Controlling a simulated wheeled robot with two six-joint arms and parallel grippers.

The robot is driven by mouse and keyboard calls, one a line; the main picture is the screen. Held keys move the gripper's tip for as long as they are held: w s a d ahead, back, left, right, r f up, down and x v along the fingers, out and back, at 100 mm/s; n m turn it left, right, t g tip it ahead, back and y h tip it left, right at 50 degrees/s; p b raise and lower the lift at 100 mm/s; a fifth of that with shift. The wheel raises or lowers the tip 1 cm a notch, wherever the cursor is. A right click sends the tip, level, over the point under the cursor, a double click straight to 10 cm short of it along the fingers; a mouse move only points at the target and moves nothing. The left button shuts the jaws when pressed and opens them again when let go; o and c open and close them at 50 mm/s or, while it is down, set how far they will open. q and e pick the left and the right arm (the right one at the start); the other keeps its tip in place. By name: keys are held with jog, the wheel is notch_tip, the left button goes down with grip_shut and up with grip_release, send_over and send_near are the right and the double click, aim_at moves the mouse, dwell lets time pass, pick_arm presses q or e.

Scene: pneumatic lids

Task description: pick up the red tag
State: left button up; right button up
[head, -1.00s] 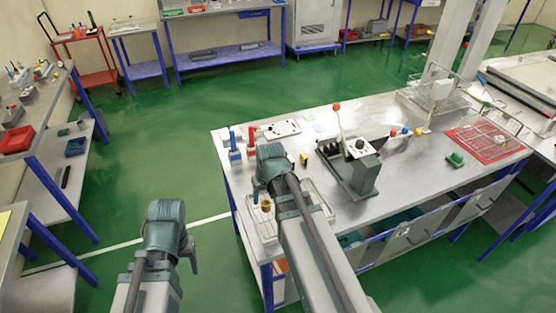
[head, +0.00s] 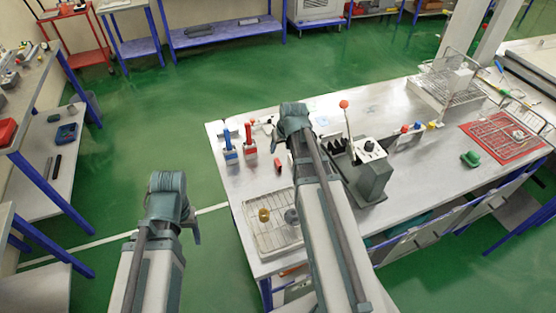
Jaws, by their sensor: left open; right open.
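A small red piece (head: 278,165), which looks like the red tag, lies on the metal workbench (head: 225,185) in the head view, left of my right forearm. It is too small to make out details. My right gripper (head: 292,112) is over the bench, beyond and slightly right of the red piece, apart from it in the picture. It is open; its fingertips are mostly hidden behind the wrist. My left gripper (head: 168,188) is open and empty over the green floor, left of the bench.
Blue-handled (head: 229,148) and red-handled (head: 250,140) tools stand near the bench's left end. A wire tray (head: 268,236) holds a brass knob and a grey knob. A grey lever device (head: 370,170) stands right of my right arm. A red mat (head: 480,145) lies farther right.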

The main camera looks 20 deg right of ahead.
aim_at(278, 162)
jog(key=b+x, duration=0.8)
jog(key=shift+f, duration=0.3)
jog(key=b+x, duration=0.5)
jog(key=shift+s+d+f, duration=0.25)
jog(key=shift+d+f, duration=0.05)
jog(key=shift+d, duration=0.05)
jog(key=shift+r, duration=0.1)
jog(key=shift+c, duration=0.4)
grip_shut()
